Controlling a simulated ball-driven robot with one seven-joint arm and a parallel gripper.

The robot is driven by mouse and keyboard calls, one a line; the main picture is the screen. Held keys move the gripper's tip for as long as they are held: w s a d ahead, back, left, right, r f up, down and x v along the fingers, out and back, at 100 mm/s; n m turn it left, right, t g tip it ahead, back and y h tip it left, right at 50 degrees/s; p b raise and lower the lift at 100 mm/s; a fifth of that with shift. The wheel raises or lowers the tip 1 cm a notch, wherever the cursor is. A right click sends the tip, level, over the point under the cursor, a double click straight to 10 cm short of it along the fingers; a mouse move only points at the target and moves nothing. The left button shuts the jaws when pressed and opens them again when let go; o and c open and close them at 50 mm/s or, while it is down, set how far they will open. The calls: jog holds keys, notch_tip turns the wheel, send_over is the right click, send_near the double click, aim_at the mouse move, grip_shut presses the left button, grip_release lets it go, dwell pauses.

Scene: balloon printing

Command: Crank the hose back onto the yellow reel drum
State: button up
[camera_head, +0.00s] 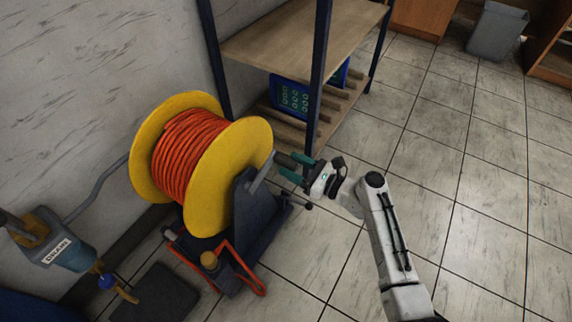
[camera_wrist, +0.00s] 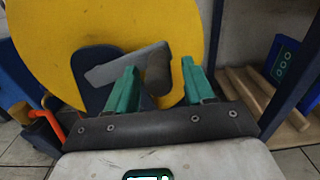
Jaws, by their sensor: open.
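The yellow reel drum (camera_head: 245,160) stands on a dark blue stand (camera_head: 262,215), with orange hose (camera_head: 180,155) wound in many turns between its flanges. A grey crank arm (camera_head: 262,172) sits on the near side of the drum and carries a dark handle (camera_head: 285,160). My gripper (camera_head: 298,170) is open, with green fingers, at the handle's free end. In the wrist view the handle (camera_wrist: 158,75) appears between the two open fingers (camera_wrist: 160,85), with the crank arm (camera_wrist: 122,65) reaching left and the yellow flange (camera_wrist: 60,40) behind. Contact cannot be told.
An orange tubular loop (camera_head: 250,285) lies low before the stand. A blue unit labelled DRAIN (camera_head: 62,250) is at left.

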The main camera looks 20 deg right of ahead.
jog(key=shift+b+x, duration=0.35)
jog(key=shift+x, duration=1.05)
jog(key=shift+s, duration=0.1)
grip_shut()
